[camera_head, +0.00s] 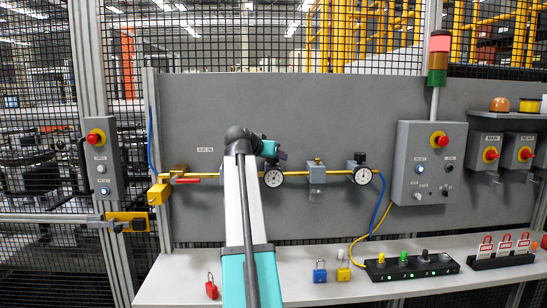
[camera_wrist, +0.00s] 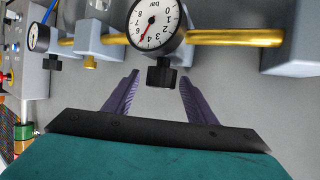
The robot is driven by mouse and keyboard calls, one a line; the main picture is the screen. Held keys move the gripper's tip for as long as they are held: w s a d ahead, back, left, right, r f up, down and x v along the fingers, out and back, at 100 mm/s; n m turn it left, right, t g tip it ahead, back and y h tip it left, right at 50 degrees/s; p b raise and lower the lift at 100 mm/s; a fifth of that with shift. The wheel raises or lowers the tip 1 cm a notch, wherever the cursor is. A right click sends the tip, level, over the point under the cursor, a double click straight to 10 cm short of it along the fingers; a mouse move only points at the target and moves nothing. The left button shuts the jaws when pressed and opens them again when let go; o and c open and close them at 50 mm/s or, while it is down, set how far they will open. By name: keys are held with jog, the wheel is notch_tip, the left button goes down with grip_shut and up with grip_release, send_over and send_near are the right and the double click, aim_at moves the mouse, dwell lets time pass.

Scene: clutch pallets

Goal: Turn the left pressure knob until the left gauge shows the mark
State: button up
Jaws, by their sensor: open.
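The left gauge (camera_head: 273,178) is a round white dial on the brass pipe; it fills the top of the wrist view (camera_wrist: 155,22), upside down. A red needle shows on its face, but I cannot make out a target mark. The black left pressure knob (camera_wrist: 161,77) sticks out beside the gauge. My gripper (camera_wrist: 158,82) is open, with a purple finger on either side of the knob and gaps showing between. In the head view my gripper (camera_head: 270,151) is just above the left gauge and hides the knob.
The right gauge (camera_head: 363,176) with its own black knob sits farther along the pipe. A red-handled valve (camera_head: 187,180) is at left. A grey control box (camera_head: 427,165) stands at right. Padlocks (camera_head: 319,272) and a black strip (camera_head: 411,266) lie on the shelf (camera_head: 290,291) below.

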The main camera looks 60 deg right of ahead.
jog(key=b+v, duration=0.2)
jog(key=v, duration=1.1)
jog(key=shift+s+a+r, duration=0.1)
jog(key=shift+r, duration=0.05)
